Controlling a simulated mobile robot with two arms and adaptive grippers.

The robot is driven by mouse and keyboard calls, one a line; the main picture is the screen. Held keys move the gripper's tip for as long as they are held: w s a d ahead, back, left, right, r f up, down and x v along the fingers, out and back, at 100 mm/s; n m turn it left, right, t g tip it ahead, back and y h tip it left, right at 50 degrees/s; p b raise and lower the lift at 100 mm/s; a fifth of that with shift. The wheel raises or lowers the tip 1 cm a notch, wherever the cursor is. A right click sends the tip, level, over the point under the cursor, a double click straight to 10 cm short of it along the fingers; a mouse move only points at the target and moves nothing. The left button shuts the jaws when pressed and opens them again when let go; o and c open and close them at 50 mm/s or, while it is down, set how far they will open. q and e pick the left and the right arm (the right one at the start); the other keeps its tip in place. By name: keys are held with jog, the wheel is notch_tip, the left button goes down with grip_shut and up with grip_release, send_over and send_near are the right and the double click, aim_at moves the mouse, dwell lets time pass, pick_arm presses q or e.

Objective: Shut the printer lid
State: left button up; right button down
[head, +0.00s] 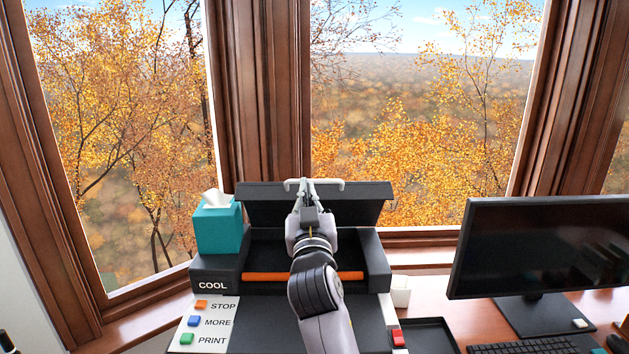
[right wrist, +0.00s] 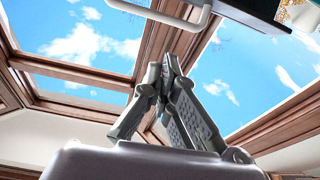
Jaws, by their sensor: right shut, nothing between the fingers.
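The printer (head: 376,265) stands on the desk below the window. Its dark lid (head: 358,207) is raised at the back of the printer, leaving the inside and an orange bar (head: 262,277) exposed. A pale handle (head: 334,181) sits at the top of the lid. My right gripper (head: 308,190) is shut and empty, in front of the lid close to the handle. In the right wrist view, the fingers (right wrist: 167,64) point up below the handle (right wrist: 201,18), with a visible gap. My left gripper is not in view.
A teal tissue box (head: 218,228) stands on the printer's left side. The front panel (head: 203,324) has several coloured buttons. To the right are a white cup (head: 401,291), a black tray (head: 427,336), a monitor (head: 540,248) and a keyboard (head: 522,346).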

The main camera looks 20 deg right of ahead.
notch_tip(320, 180, up, 2)
jog(key=d+m+h, duration=0.1)
jog(key=d+m, duration=0.1)
jog(key=d, duration=0.1)
notch_tip(320, 180, up, 3)
jog(key=p, duration=0.4)
send_over(318, 182)
jog(key=shift+f, duration=0.15)
jog(key=f, duration=0.2)
jog(key=s+f+p, duration=0.1)
jog(key=f, duration=0.1)
jog(key=shift+s+a, duration=0.1)
jog(key=shift+a, duration=0.1)
